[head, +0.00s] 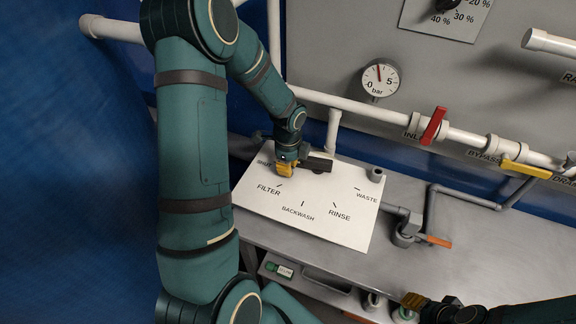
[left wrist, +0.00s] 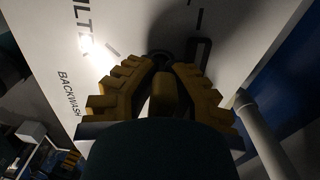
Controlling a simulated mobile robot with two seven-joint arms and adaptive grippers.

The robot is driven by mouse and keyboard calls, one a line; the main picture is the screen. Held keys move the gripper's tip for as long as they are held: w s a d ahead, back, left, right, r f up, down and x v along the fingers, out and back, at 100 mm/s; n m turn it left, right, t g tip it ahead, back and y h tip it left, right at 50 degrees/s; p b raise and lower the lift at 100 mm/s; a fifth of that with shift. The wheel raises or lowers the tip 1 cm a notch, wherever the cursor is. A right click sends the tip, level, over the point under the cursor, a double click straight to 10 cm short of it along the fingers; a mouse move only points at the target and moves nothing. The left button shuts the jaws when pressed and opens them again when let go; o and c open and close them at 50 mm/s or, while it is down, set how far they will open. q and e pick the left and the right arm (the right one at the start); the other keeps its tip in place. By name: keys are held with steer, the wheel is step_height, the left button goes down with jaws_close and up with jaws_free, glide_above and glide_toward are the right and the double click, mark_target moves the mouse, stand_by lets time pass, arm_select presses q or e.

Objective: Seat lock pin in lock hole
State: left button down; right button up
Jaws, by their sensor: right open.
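The white valve plate (head: 330,228) carries the words SHUT, FILTER, BACKWASH, RINSE and WASTE. A black handle (head: 318,163) lies at its upper middle. My left gripper (head: 287,166) has its yellow fingers low over the plate near SHUT, beside the handle. In the left wrist view its fingers (left wrist: 168,68) converge towards a dark ring on the plate (left wrist: 245,18), with a yellowish block (left wrist: 166,94) between them. I cannot tell whether that block is gripped. Neither the lock pin nor the lock hole can be made out for certain. My right gripper (head: 412,301) is open at the lower right, away from the plate.
A pressure gauge (head: 380,80), a red-handled valve (head: 433,126) and a yellow-handled valve (head: 525,170) are on the back wall's pipework. A grey pipe valve with an orange handle (head: 438,241) stands right of the plate. A green labelled item (head: 278,269) lies below the bench's front edge.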

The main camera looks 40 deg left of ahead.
arm_select(q)
steer(key=shift+f, duration=0.2)
steer(key=shift+s, duration=0.15)
stand_by(0.6)
steer(key=shift+s+d+f, duration=0.1)
steer(key=shift+f, duration=0.05)
stand_by(0.5)
steer(key=shift+w+r+p, duration=0.2)
steer(key=shift+p, duration=0.3)
stand_by(0.6)
steer(key=shift+f, duration=0.1)
stand_by(0.8)
steer(key=c, duration=1.1)
jaws_free()
steer(key=shift+s, duration=0.15)
steer(key=shift+o, duration=0.2)
